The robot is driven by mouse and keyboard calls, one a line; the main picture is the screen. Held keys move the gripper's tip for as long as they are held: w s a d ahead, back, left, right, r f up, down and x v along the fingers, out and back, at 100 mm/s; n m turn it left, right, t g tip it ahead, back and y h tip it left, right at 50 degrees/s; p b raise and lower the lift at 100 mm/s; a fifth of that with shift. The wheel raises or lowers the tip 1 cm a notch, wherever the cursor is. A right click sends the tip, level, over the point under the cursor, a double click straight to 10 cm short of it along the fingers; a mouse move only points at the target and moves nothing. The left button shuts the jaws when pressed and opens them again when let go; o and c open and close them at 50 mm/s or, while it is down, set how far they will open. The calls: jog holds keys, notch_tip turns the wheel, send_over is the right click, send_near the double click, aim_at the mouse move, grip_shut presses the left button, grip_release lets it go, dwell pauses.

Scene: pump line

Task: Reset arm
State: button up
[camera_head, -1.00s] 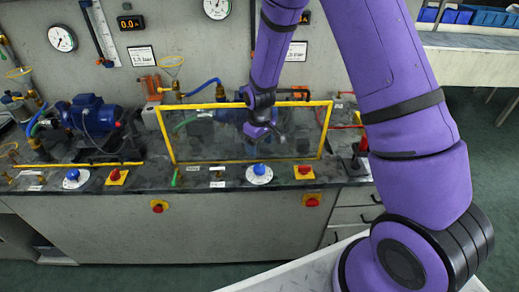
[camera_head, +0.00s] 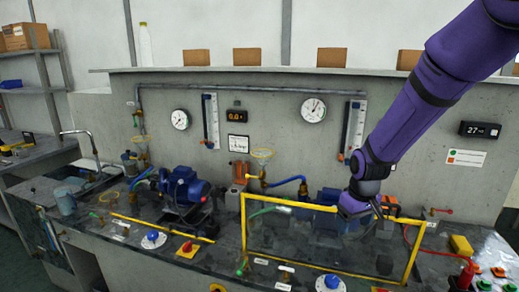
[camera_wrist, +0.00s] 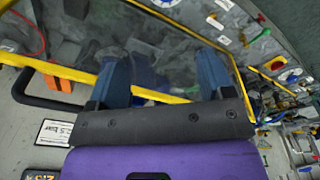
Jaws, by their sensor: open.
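My purple arm (camera_head: 425,95) reaches in from the upper right in the head view. My gripper (camera_head: 372,212) hangs at the upper right part of the yellow-framed clear guard (camera_head: 243,232). I cannot tell from the head view whether it touches the frame. In the wrist view my gripper (camera_wrist: 163,78) shows two blue fingers spread apart with nothing held between them. The yellow frame (camera_wrist: 60,70) and the clear panel lie beyond the fingers.
A blue motor pump (camera_head: 186,188) stands left of the guard. Blue and red knobs, including a blue one (camera_head: 332,282), line the bench front. Gauges (camera_head: 313,109) and a digital readout (camera_head: 236,116) are on the back wall. A yellow box (camera_head: 461,245) and red-topped control sit right.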

jog(key=s+d+r+m+t, duration=0.1)
jog(key=s+r, duration=0.5)
jog(key=r, duration=0.2)
jog(key=s+d+r+m+t, duration=0.1)
jog(key=s+d+r, duration=0.1)
jog(key=s+r, duration=0.45)
jog(key=s+d+r+m+t, duration=0.1)
jog(key=s+r, duration=0.3)
jog(key=s, duration=0.3)
jog(key=s+r+m+t, duration=0.1)
jog(key=s+r, duration=0.3)
jog(key=s, duration=0.3)
jog(key=shift+s+d, duration=0.2)
jog(key=shift+d, duration=0.2)
